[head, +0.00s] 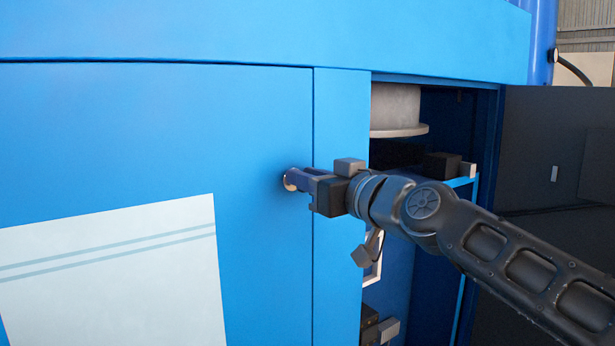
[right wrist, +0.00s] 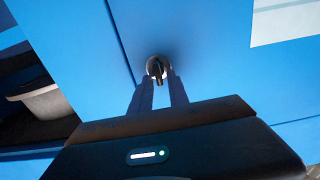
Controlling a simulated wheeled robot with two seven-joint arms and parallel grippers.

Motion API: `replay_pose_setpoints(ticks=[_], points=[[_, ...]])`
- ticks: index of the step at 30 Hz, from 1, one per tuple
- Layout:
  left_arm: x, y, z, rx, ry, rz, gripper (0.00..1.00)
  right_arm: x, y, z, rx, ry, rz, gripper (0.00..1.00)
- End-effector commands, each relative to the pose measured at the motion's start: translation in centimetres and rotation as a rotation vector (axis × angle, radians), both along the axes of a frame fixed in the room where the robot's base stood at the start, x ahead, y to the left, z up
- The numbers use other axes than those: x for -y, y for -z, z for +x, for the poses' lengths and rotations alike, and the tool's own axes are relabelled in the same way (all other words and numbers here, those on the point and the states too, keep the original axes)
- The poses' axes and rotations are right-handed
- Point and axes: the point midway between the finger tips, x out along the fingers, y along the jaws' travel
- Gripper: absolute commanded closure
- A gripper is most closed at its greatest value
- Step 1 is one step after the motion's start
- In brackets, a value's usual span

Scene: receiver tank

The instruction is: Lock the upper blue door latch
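The upper blue door latch (right wrist: 157,68) is a small dark handle in a round silver ring, set near the edge of the closed blue door (head: 150,130). In the head view the ring (head: 289,179) shows just beyond my fingertips and the handle is hidden. My right gripper (head: 296,180) points at the latch from the right. In the right wrist view its two fingers (right wrist: 160,76) are apart, one on each side of the handle, with a gap between them. Whether they touch the handle is hard to tell. My left gripper is not in view.
A blue post (head: 340,110) stands right of the door seam. Beyond it is an open compartment with a grey cylinder (head: 396,106) and a dark open door (head: 550,150) at the right. A white panel (head: 110,270) is on the closed door.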

Motion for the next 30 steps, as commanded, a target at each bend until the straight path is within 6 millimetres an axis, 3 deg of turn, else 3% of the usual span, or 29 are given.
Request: replay_pose_setpoints(ticks=[7, 30], points=[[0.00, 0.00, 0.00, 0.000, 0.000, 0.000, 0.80, 0.01, 0.00, -0.02, 0.000, 0.000, 0.000, 1.00], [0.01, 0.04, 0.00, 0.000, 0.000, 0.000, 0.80, 0.07, 0.00, 0.02, -0.048, -0.001, 0.066, 1.00]])
